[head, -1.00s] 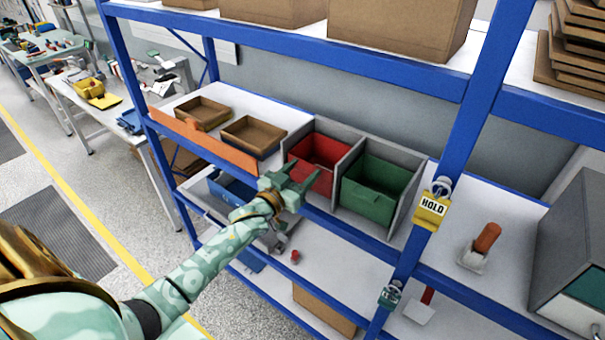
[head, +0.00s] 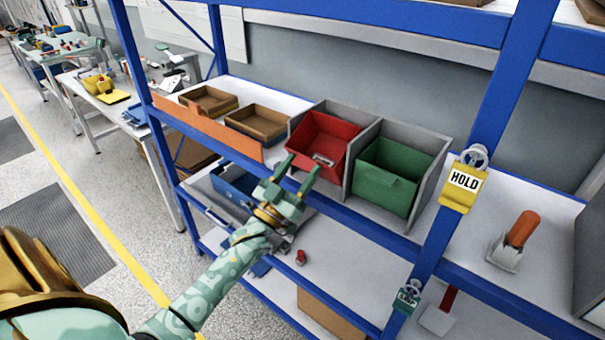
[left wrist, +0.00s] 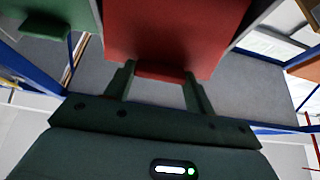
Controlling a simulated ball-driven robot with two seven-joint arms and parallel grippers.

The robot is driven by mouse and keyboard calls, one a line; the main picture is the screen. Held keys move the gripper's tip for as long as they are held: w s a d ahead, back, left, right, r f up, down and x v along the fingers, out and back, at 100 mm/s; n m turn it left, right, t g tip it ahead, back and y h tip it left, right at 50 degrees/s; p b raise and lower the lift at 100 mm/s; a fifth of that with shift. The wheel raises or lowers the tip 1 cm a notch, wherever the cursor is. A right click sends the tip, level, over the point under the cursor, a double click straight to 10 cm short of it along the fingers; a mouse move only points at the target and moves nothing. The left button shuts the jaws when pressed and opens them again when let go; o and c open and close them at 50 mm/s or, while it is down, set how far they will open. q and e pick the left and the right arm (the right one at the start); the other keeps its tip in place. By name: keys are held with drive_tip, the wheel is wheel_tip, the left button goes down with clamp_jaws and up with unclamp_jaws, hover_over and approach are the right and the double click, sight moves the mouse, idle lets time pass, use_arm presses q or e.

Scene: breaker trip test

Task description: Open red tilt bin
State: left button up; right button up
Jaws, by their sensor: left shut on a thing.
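The red tilt bin (head: 335,130) sits in the left bay of a grey two-bay housing on the blue-framed shelf. It leans forward with its open top showing, and a small metal handle shows on its front. My left gripper (head: 301,172) is at the bin's front, its jaws shut on the bin's front edge or handle; I cannot tell which exactly. In the left wrist view the red bin (left wrist: 176,30) fills the upper middle and the gripper's fingers (left wrist: 158,80) flank its lower edge. My right gripper is not in view.
A green bin (head: 385,178) fills the right bay. Brown trays (head: 257,123) stand left of the housing behind an orange strip (head: 205,128). A blue bin (head: 232,185) sits below.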

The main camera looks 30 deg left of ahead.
use_arm(q)
drive_tip(key=shift+s+f, duration=0.4)
drive_tip(key=shift+f, duration=0.35)
drive_tip(key=o, duration=1.4)
drive_tip(key=b+v, duration=0.2)
drive_tip(key=v, duration=1.4)
drive_tip(key=shift+s+r, duration=0.2)
drive_tip(key=shift+s, duration=0.05)
